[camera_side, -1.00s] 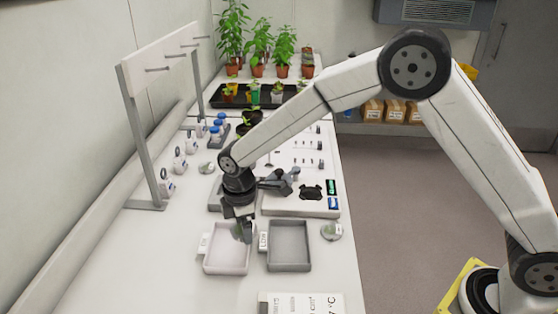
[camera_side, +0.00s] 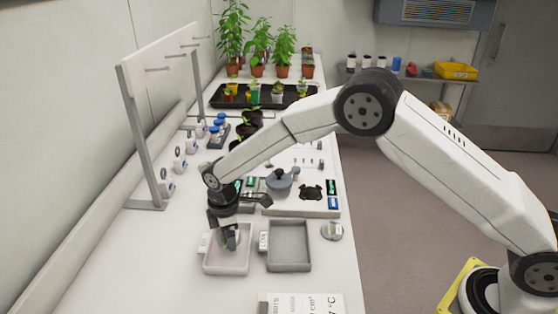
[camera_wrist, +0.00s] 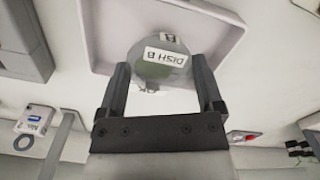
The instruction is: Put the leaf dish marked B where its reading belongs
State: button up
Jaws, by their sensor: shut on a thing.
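My gripper (camera_side: 229,238) is over the pale pinkish tray (camera_side: 207,266) and is shut on a clear round dish. In the wrist view the dish, dish B (camera_wrist: 165,62), sits between the two fingers (camera_wrist: 160,88), with a white label reading "DISH B" and a green leaf piece inside. The pale tray (camera_wrist: 100,30) lies behind it in that view. I cannot tell whether the dish touches the tray floor. A dark grey tray (camera_side: 289,268) stands right of the pale one and looks empty. Both trays have small tags, too small to read surely.
Another round dish (camera_side: 332,231) lies right of the grey tray. A pale instrument base (camera_side: 300,207) with small green and blue displays stands behind the trays. A hook rack (camera_side: 140,130) stands at the left. A printed card (camera_side: 302,303) lies at the front. Bench left of the trays is clear.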

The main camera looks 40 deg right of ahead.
jog(key=shift+w+f, duration=0.15)
jog(key=shift+f, duration=1.55)
jog(key=shift+f, duration=0.1)
jog(key=o, duration=1.1)
notch_tip(320, 180, up, 12)
jog(key=shift+r, duration=0.1)
